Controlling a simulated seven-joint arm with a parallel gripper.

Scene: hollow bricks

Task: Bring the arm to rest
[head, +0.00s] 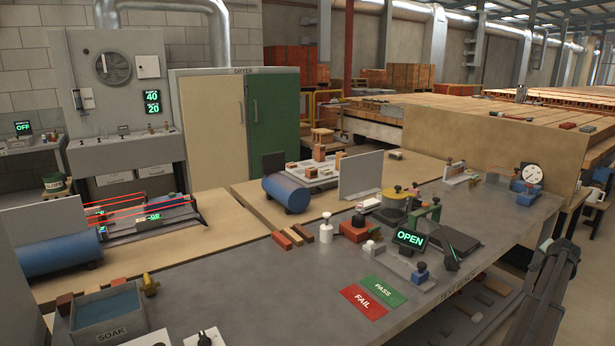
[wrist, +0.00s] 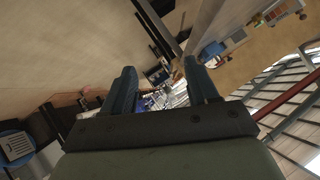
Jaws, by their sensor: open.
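My gripper (wrist: 163,80) shows in the wrist view with its two dark fingers apart and nothing between them. The wrist view is tilted, and the fingers point towards the room with benches far off. In the head view, a dark arm part of mine (head: 545,275) is at the lower right, beside the right end of the grey test bench (head: 300,285). I cannot make out the fingertips there. No bench object touches the fingers in the wrist view.
The bench holds a green PASS plate (head: 383,291), a red FAIL plate (head: 363,302), an OPEN display (head: 410,239), a dial gauge (head: 532,174) and a SOAK tub (head: 108,315). Several small bricks (head: 292,237) lie at its back edge.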

